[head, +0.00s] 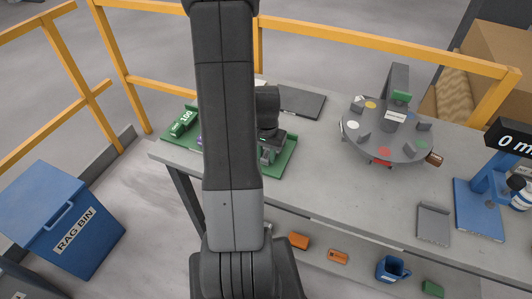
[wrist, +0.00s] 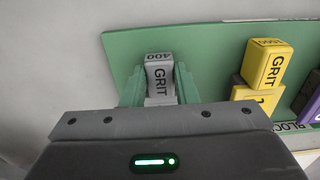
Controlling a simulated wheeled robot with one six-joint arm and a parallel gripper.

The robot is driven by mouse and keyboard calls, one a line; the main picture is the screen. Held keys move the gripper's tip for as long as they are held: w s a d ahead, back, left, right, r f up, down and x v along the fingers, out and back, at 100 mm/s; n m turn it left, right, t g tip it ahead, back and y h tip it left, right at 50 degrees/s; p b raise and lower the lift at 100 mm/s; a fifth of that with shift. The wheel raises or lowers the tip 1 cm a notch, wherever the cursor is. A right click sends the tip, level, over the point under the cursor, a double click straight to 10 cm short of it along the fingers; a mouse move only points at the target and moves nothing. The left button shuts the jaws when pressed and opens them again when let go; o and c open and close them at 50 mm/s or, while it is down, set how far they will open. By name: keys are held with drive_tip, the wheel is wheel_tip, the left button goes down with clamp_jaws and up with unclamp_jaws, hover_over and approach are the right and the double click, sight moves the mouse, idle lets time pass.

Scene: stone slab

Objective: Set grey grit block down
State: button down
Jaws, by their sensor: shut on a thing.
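The grey grit block (wrist: 159,72), marked 400 and GRIT, shows upright in the wrist view. My gripper (wrist: 160,88) is shut on it, with a greenish finger on either side. Behind it is the green board (wrist: 120,48); I cannot tell whether the block touches the board. In the head view my gripper (head: 267,155) is low over the right part of the green board (head: 284,166), and my arm hides much of the board. The grey block cannot be made out clearly there.
A yellow grit block (wrist: 267,65) and a purple block (wrist: 312,108) stand right of the grey one. A green block (head: 183,122) lies at the board's left end. A round grey turntable (head: 365,145), a dark flat plate (head: 300,101) and a blue stand (head: 480,205) share the slab.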

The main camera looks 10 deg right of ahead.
drive_tip(key=shift+f, duration=0.2)
drive_tip(key=shift+f, duration=0.15)
drive_tip(key=c, duration=1.1)
unclamp_jaws()
wheel_tip(320, 180, up, 12)
drive_tip(key=shift+r+b, duration=0.25)
drive_tip(key=shift+b, duration=0.2)
